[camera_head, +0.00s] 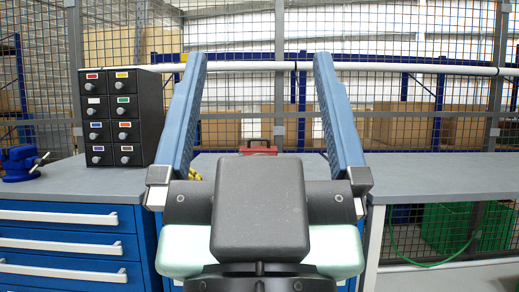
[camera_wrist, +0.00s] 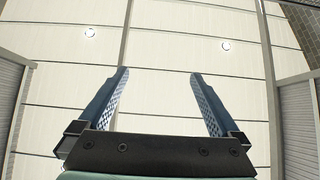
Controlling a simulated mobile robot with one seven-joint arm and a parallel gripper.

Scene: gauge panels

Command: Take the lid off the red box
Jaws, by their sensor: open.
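A small red box (camera_head: 258,150) sits on the grey workbench at the back. It shows just above my wrist housing, which hides its lower part. A dark handle shows on its top; I cannot tell the lid's edge apart. My gripper (camera_head: 255,62) is open and empty, its two blue fingers pointing up and spread wide, nearer to the camera than the box. In the wrist view my gripper (camera_wrist: 158,72) is open towards a pale panelled ceiling, and the box is not seen there.
A black drawer cabinet (camera_head: 122,118) stands on the left of the grey workbench (camera_head: 420,172). A blue vise (camera_head: 20,162) is at the far left. A small yellow object (camera_head: 194,175) is partly hidden by my gripper. The right benchtop is clear. A wire mesh fence stands behind.

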